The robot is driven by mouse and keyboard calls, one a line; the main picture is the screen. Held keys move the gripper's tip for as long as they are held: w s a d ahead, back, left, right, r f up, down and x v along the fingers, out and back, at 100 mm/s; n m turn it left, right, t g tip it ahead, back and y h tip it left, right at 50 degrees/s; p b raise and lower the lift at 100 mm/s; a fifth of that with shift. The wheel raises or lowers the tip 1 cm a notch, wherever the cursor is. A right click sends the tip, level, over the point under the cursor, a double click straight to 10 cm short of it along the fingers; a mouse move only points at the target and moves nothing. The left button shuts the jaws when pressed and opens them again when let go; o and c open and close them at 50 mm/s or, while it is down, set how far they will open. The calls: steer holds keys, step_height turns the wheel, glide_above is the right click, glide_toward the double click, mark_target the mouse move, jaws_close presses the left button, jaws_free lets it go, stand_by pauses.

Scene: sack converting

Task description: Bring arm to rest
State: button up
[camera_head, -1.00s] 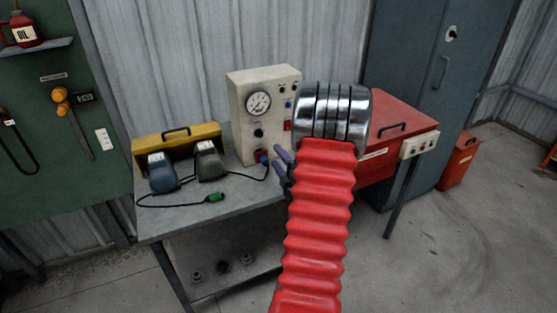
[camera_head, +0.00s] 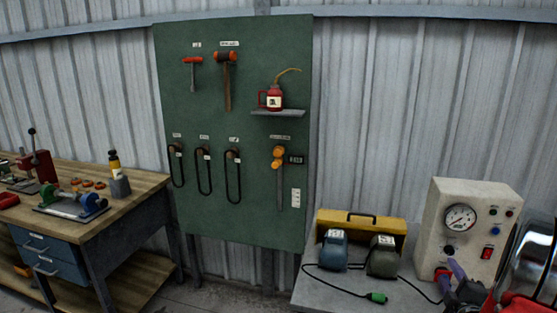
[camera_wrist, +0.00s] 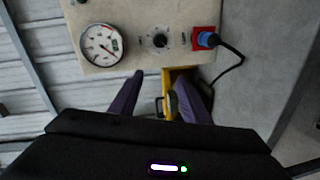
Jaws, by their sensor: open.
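My gripper (camera_head: 447,269) shows at the lower right of the head view, with purple fingers in front of the lower part of the cream gauge box. In the wrist view my gripper (camera_wrist: 158,75) has its two purple fingers apart with nothing held between them. The cream gauge box (camera_wrist: 178,67) lies beyond the fingertips, with its dial and a blue plug in a red socket. My red and chrome arm is cut off by the right edge of the head view.
A green tool board (camera_head: 230,130) hangs behind. A wooden workbench (camera_head: 130,203) stands left.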

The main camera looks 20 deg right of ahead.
steer(key=w+a+r+m+g+y, duration=0.25)
steer(key=a+r, duration=0.25)
steer(key=a, duration=0.7)
steer(key=w+a+r+m+g+y, duration=0.1)
steer(key=w+a+r+m+g, duration=0.3)
steer(key=a, duration=0.8)
steer(key=s+a+r+m+g+y, duration=0.1)
steer(key=s+a+m+g+y, duration=0.1)
steer(key=s+a, duration=1.9)
steer(key=a+m+y, duration=0.1)
steer(key=a+y, duration=0.1)
steer(key=a, duration=0.1)
steer(key=shift+a+r+y, duration=0.35)
steer(key=shift+r, duration=0.05)
steer(key=shift+c, duration=0.6)
steer(key=shift+c, duration=0.8)
steer(key=shift+d, duration=0.1)
